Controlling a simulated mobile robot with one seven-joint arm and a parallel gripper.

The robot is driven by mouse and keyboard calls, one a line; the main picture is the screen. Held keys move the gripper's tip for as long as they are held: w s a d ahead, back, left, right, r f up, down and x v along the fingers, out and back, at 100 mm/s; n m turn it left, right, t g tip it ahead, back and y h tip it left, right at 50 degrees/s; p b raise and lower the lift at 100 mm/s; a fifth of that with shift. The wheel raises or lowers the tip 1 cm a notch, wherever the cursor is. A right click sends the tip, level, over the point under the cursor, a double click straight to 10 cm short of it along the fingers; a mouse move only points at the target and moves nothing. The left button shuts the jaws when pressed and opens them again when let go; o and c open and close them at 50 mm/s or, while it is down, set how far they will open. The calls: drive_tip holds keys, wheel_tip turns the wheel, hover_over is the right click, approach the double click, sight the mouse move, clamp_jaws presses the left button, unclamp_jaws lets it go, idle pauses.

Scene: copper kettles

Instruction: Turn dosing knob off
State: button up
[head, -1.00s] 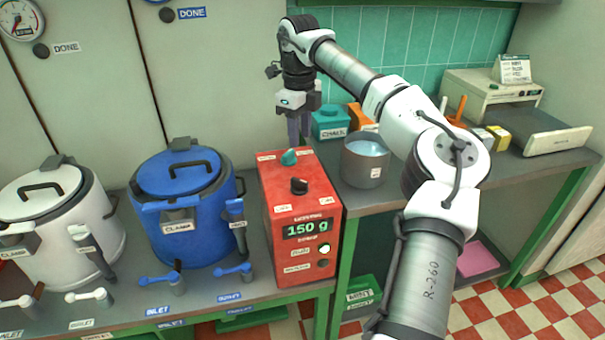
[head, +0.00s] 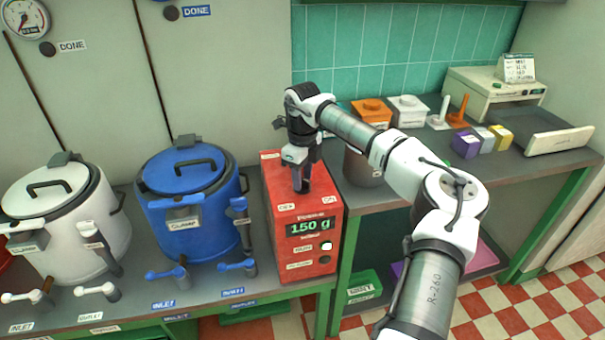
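The red dosing box (head: 320,268) stands on the counter, with a lit display (head: 311,227) reading 150 g on its front. My gripper (head: 301,188) points down at the top of this box, where the dark knob showed before. The knob is hidden behind my gripper and wrist, and so is the teal knob behind it. The fingers look close together at the box top. I cannot tell whether they are around the knob or touching it.
A blue kettle (head: 190,226) and a white kettle (head: 72,232) stand left of the box, with handles and valve levers in front. A metal pot (head: 362,168) stands close on the right, partly behind my arm. Boxes and a scale-like machine (head: 492,95) are further right.

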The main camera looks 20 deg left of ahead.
drive_tip(key=shift+c, duration=0.5)
clamp_jaws()
drive_tip(key=shift+m, duration=0.3)
drive_tip(key=m+b, duration=0.1)
drive_tip(key=m, duration=0.2)
drive_tip(key=shift+m+b, duration=0.3)
drive_tip(key=m+b, duration=0.1)
drive_tip(key=m, duration=0.3)
drive_tip(key=shift+m, duration=0.3)
drive_tip(key=m+b, duration=0.1)
drive_tip(key=m, duration=0.3)
drive_tip(key=shift+m+b, duration=0.3)
drive_tip(key=shift+b, duration=0.05)
drive_tip(key=shift+r+m+b, duration=0.1)
drive_tip(key=shift+m+b, duration=0.45)
drive_tip(key=shift+m, duration=1.65)
drive_tip(key=shift+w, duration=0.1)
